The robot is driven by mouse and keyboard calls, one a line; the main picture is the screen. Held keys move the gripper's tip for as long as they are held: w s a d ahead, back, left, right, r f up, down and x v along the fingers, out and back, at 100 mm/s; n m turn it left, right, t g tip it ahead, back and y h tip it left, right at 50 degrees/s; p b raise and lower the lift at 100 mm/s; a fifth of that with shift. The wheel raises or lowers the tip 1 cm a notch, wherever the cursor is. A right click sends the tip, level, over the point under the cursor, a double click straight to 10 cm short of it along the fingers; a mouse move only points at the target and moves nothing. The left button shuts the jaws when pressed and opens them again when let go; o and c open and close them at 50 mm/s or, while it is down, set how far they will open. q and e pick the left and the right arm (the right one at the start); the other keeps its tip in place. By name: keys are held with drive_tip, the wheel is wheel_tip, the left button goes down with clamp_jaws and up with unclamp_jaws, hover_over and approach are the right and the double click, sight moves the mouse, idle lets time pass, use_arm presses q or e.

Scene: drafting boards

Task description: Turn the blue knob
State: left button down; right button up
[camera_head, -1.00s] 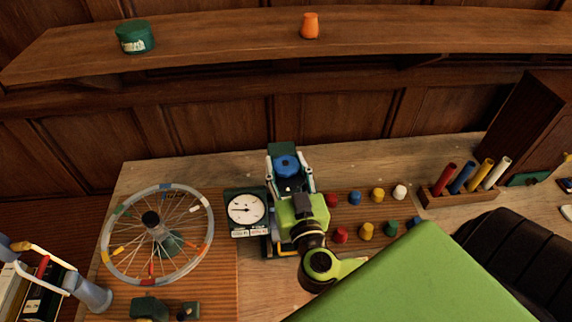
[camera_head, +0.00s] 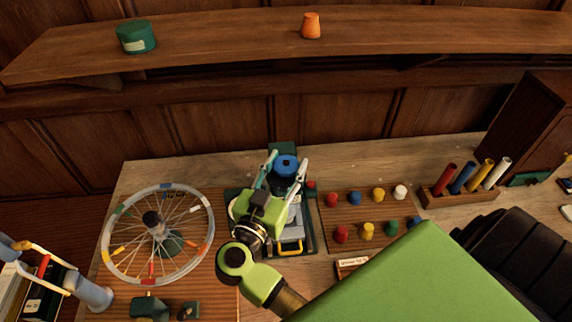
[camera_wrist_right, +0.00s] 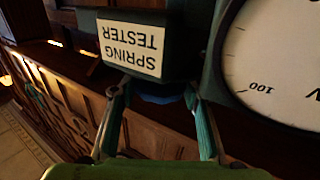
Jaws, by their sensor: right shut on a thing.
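The blue knob (camera_head: 286,164) sits at the back of a dark green spring tester (camera_head: 284,149). My right gripper (camera_head: 286,167) is shut on the knob, with one finger on each side of it. In the right wrist view only a dark blue sliver of the knob (camera_wrist_right: 160,98) shows, between the fingertips and below the tester's green head (camera_wrist_right: 187,50) with its upside-down label. The tester's dial (camera_wrist_right: 285,60) shows in part in the wrist view; my right gripper hides most of it in the head view.
A spoked wheel (camera_head: 158,233) stands close to the left. A wooden board (camera_head: 352,216) with several coloured knobs lies to the right. Colored tubes (camera_head: 465,178) stand in a rack further right. A shelf (camera_head: 220,45) runs above. A green panel (camera_head: 425,275) fills the front right.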

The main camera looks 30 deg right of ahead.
drive_tip(key=shift+r, duration=0.25)
drive_tip(key=o, duration=1.1)
drive_tip(key=shift+o, duration=0.2)
drive_tip(key=shift+f, duration=0.1)
drive_tip(key=shift+f, duration=0.1)
